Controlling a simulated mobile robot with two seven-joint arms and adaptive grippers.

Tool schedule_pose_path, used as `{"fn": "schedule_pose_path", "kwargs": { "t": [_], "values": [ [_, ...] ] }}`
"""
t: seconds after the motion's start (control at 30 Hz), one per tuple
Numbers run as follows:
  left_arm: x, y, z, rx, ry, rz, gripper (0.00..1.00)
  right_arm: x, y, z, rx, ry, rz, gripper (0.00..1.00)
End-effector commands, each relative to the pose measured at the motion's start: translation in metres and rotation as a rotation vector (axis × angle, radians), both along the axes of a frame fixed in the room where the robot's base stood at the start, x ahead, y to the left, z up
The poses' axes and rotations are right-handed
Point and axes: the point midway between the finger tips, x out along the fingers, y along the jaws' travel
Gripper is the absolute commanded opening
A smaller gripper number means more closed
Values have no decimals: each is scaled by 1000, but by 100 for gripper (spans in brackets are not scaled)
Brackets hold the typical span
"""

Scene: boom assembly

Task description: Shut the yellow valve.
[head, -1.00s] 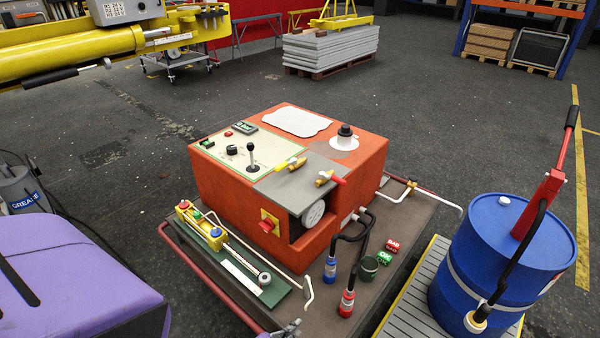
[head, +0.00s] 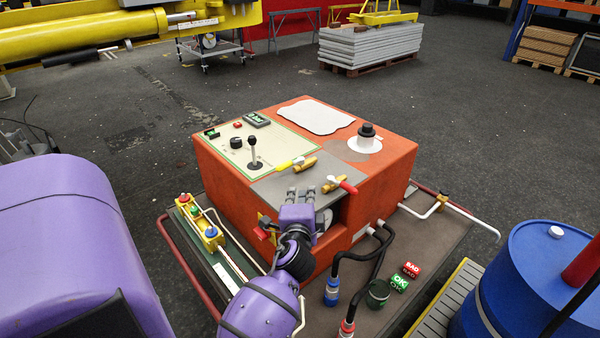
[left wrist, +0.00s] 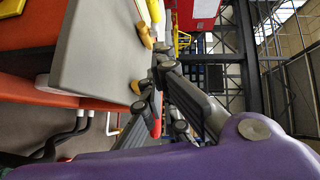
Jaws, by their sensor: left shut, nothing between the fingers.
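The yellow valve has a yellow lever (head: 285,166) and a brass body (head: 305,163). It lies on the grey plate (head: 275,187) on top of the orange box; the lever points left. A second valve with a red lever (head: 348,187) lies to its right, nearer the front edge. My left gripper (head: 301,192) is shut and empty, at the plate's front edge, just in front of the yellow valve and left of the red one. In the left wrist view the yellow lever (left wrist: 154,11) shows at the top, beyond the fingertips (left wrist: 158,66). My right gripper is out of view.
The orange box (head: 385,165) stands on a dark platform with a joystick (head: 253,150) and a white knob base (head: 366,144) on top. Black hoses (head: 355,256) are in front at right. A blue drum (head: 540,275) stands at the right.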

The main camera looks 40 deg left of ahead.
Motion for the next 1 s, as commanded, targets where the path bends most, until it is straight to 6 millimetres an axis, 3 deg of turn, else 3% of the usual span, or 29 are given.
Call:
{"fn": "schedule_pose_path", "kwargs": {
  "t": [0.13, 0.37, 0.8, 1.0],
  "values": [
    [0, -1, 0, -3, -2, -2, 0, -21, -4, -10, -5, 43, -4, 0],
    [11, 7, -1, -2, -2, -3, 0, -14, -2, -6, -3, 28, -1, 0],
    [79, 64, -14, -4, -3, -1, 0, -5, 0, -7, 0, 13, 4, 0],
    [80, 92, -19, -4, -3, 0, 0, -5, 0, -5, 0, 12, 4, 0]
  ]
}}
